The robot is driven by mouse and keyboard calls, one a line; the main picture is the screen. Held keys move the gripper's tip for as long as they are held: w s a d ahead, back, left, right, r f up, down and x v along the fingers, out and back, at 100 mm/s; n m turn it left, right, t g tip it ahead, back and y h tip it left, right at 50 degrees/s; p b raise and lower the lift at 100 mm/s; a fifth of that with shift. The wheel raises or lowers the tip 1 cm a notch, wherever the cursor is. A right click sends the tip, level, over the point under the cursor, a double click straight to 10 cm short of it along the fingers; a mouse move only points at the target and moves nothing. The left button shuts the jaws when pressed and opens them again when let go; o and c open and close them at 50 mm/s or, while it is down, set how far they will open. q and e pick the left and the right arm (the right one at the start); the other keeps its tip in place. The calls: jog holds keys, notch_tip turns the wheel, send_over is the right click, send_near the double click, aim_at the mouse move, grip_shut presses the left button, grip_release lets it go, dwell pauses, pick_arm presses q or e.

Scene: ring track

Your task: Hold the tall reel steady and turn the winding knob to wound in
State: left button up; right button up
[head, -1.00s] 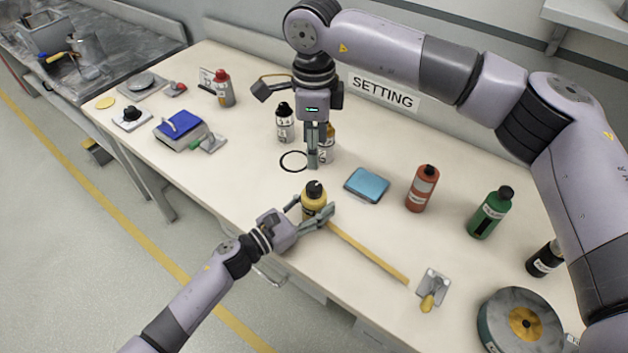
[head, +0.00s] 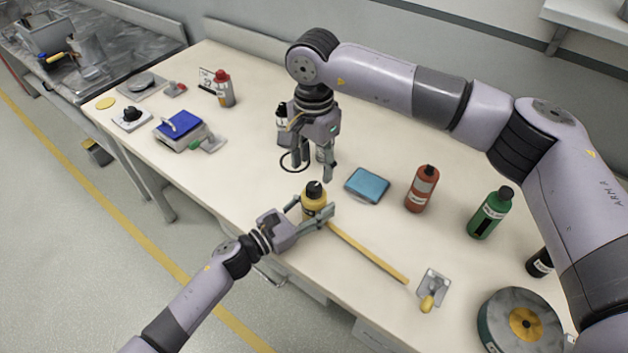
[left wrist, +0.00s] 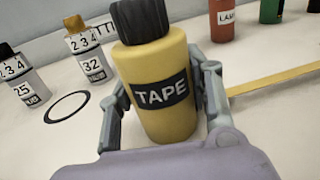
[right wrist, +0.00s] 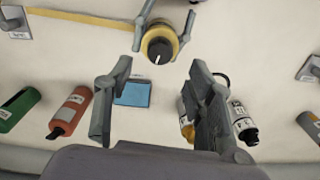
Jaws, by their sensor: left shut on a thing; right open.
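The tall reel (head: 314,203) is a yellow cylinder standing upright on the bench; the left wrist view shows its black TAPE label (left wrist: 162,94). A yellow tape strip runs from it to the right. The black winding knob (head: 314,189) sits on its top; from above in the right wrist view, the knob (right wrist: 160,50) has a pale pointer line. My left gripper (head: 312,216) is shut on the reel's body, one finger on each side. My right gripper (head: 312,176) is open and empty, pointing down above the bench just behind the reel, apart from the knob.
A blue pad (head: 367,185), a red bottle (head: 422,189) and a green bottle (head: 490,213) stand to the right. Small labelled bottles and a black ring (left wrist: 67,107) are behind the reel. A large grey spool (head: 520,325) is at the bench's near right.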

aim_at(314, 186)
notch_tip(314, 186, down, 6)
jog(key=shift+f, duration=0.1)
jog(key=shift+c, duration=0.2)
jog(key=c, duration=1.1)
jog(key=shift+c, duration=0.2)
